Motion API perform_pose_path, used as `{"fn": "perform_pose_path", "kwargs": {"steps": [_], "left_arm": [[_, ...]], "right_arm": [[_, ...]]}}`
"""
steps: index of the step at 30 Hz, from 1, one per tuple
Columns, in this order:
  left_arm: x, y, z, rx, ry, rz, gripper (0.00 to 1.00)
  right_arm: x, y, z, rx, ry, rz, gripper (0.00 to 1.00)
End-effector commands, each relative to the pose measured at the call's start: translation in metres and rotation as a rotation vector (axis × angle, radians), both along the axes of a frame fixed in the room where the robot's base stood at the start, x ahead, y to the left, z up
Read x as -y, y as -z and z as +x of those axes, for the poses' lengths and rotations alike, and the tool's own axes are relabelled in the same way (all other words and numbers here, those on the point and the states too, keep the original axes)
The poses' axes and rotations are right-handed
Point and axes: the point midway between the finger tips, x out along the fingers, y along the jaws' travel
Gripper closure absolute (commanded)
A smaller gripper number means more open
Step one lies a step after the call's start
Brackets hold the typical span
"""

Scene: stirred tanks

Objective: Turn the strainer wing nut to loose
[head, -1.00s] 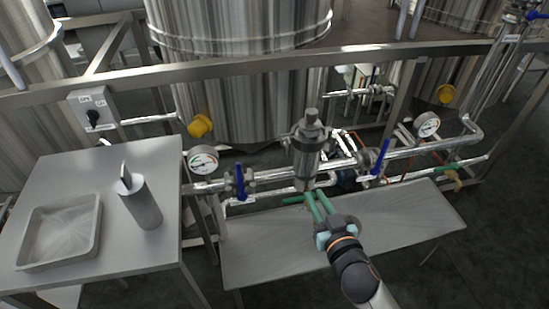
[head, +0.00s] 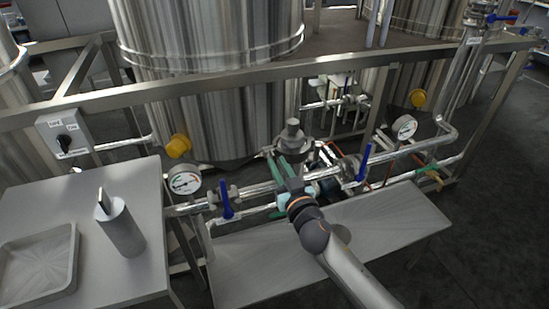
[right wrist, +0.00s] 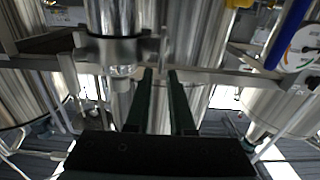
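The strainer (head: 293,138) is a steel upright body with a stepped cap, set in the pipe line in front of the big tank. In the right wrist view its steel body and clamp band (right wrist: 108,50) stand left of my fingers. A small steel piece (right wrist: 150,46) sticks out from the clamp side just beyond the fingertips; I cannot tell surely that it is the wing nut. My right gripper (head: 281,160) has its green fingers beside the strainer in the head view and covers its lower part. In the right wrist view the fingers (right wrist: 160,76) are apart with nothing between them. My left gripper is out of view.
Blue-handled valves (head: 226,200) (head: 364,162) and pressure gauges (head: 184,181) (head: 404,128) flank the strainer on the pipe. A low steel bench (head: 400,222) lies below. A side table (head: 75,185) holds a tray (head: 40,262) and a steel bottle (head: 120,228).

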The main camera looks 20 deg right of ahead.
Motion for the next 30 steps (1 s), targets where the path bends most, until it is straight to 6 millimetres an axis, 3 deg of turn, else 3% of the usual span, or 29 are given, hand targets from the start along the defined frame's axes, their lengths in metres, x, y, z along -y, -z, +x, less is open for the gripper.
{"fn": "perform_pose_path", "kwargs": {"steps": [7,18,24,30], "left_arm": [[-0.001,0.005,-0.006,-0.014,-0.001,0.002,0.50],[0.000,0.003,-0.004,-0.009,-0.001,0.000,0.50],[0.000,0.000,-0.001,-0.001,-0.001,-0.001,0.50],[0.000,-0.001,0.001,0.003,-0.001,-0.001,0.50]], "right_arm": [[-0.001,0.000,0.027,-0.001,0.000,-0.001,0.79],[-0.001,0.000,0.032,-0.001,-0.001,0.000,0.79],[-0.001,0.000,0.032,-0.001,-0.001,0.000,0.99],[-0.001,0.000,0.032,-0.001,-0.001,0.000,1.00]]}}
